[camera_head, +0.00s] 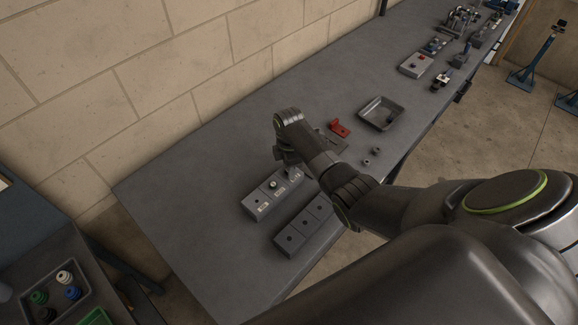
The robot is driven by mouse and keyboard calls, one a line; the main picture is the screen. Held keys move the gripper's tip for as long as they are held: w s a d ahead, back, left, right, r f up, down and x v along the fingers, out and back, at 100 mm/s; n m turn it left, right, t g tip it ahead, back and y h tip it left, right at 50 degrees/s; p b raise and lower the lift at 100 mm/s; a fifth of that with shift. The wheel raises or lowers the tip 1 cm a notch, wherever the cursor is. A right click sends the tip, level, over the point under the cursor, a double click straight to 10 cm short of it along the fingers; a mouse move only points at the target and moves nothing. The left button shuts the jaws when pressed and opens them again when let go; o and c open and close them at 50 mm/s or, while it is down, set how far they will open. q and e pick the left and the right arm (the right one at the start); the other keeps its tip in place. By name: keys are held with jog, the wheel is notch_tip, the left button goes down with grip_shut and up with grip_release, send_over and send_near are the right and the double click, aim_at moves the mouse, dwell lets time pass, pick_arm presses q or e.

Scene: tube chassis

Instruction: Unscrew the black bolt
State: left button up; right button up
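A grey block (254,201) with labelled positions stands on the bench. A small light-topped bolt or nut (273,184) sits at its middle position. My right gripper (290,166) points down at the block's far right end, and its fingers are too small and dark to read as open or shut. A small part shows right under the gripper, but I cannot tell whether it is the black bolt. A second grey block (296,232) with dark round spots stands nearer; I cannot tell whether these are holes or bolt heads. My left gripper is out of view.
A tray of coloured ringed parts (85,275) is at lower left. The bench left of the blocks is clear, with a wall behind.

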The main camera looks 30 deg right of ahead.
jog(key=shift+r, duration=0.95)
jog(key=m, duration=1.8)
jog(key=shift+m, duration=0.3)
jog(key=m, duration=1.7)
jog(key=shift+m, duration=0.3)
